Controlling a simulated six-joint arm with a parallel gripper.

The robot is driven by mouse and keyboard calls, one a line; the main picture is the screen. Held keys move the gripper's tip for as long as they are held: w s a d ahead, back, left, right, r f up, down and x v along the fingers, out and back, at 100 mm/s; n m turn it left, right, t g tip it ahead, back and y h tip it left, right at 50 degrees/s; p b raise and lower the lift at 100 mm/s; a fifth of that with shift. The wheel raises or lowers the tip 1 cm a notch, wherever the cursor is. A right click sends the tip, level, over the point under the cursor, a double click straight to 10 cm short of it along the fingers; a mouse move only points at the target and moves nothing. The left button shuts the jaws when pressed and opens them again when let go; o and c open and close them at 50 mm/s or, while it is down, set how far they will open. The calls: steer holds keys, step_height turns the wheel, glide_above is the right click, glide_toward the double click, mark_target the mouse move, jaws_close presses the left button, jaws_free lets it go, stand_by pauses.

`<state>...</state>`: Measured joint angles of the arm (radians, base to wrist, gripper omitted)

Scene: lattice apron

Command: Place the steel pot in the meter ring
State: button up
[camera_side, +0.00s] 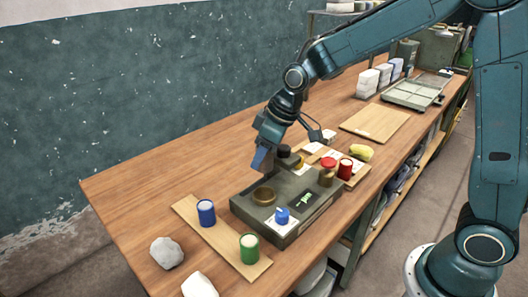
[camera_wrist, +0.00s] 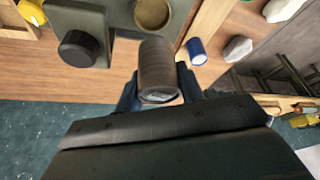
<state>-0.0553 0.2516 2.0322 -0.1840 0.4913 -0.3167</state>
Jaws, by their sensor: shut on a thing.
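The steel pot (camera_wrist: 156,66) is a grey ribbed cylinder in the wrist view. My gripper (camera_wrist: 158,84) is shut on it, with a blue finger on each side. In the side view my gripper (camera_side: 264,158) is above the back edge of the meter, and the pot is mostly hidden there. The meter ring (camera_side: 263,196) is a round brass ring on top of the dark grey meter box (camera_side: 300,222). It also shows in the wrist view (camera_wrist: 153,12), just beyond the pot. The pot is apart from the ring, held off to its side.
The meter also carries a black knob (camera_wrist: 78,48) and a blue-topped white pad (camera_side: 282,216). A board with a blue pot (camera_side: 206,212) and a green pot (camera_side: 249,248) lies left of it. Red pots (camera_side: 345,168) and a yellow lump (camera_side: 361,152) are to the right. Pale stones (camera_side: 166,253) lie at the front.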

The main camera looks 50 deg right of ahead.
mark_target(262, 170)
steer(key=shift+f, duration=2.4)
steer(key=shift+f, duration=2.1)
steer(key=shift+f, duration=0.1)
steer(key=o, duration=1.1)
steer(key=shift+v, duration=6.1)
